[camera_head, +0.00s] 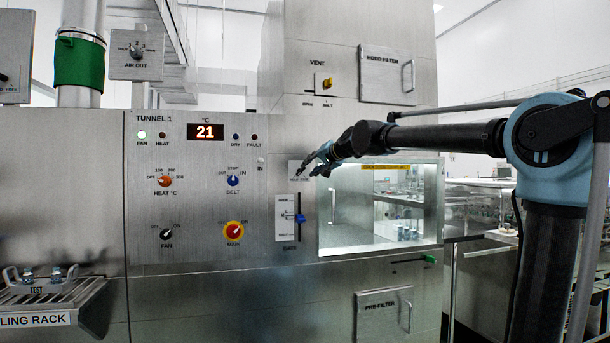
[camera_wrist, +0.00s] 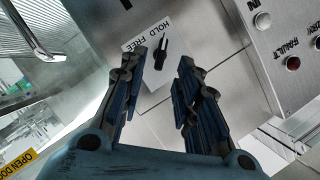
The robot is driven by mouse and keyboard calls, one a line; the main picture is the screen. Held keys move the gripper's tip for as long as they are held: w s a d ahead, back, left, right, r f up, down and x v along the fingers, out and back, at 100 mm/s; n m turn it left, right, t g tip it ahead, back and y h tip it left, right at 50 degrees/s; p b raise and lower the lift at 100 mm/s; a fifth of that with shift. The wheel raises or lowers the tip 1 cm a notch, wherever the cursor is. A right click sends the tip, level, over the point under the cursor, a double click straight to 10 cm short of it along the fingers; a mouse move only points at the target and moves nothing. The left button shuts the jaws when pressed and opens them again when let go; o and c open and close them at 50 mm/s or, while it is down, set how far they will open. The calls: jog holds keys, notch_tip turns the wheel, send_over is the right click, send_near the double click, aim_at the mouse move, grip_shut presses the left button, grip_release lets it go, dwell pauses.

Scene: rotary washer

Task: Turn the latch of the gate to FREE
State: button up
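The latch is a small black knob (camera_wrist: 160,56) on a white plate (camera_wrist: 132,44) marked HOLD and FREE, set in the steel panel. In the wrist view it lies just beyond the fingertips, in the gap and nearer the left finger. My gripper (camera_wrist: 166,72) is open and empty, and no contact with the knob shows. In the head view my gripper (camera_head: 318,163) hovers in front of the latch plate (camera_head: 298,178) and partly hides it. The gate's slider has a blue knob (camera_head: 300,218) below the plate.
The lit window (camera_head: 376,242) with a vertical handle (camera_head: 332,205) is close on the right. The control panel (camera_head: 200,245) with several knobs is on the left. The yellow vent knob (camera_head: 327,84) is above. A green-handled lever (camera_head: 429,259) is at lower right.

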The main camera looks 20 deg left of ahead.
aim_at(302, 171)
jog(key=shift+x, duration=3.2)
jog(key=shift+c, duration=0.6)
grip_shut()
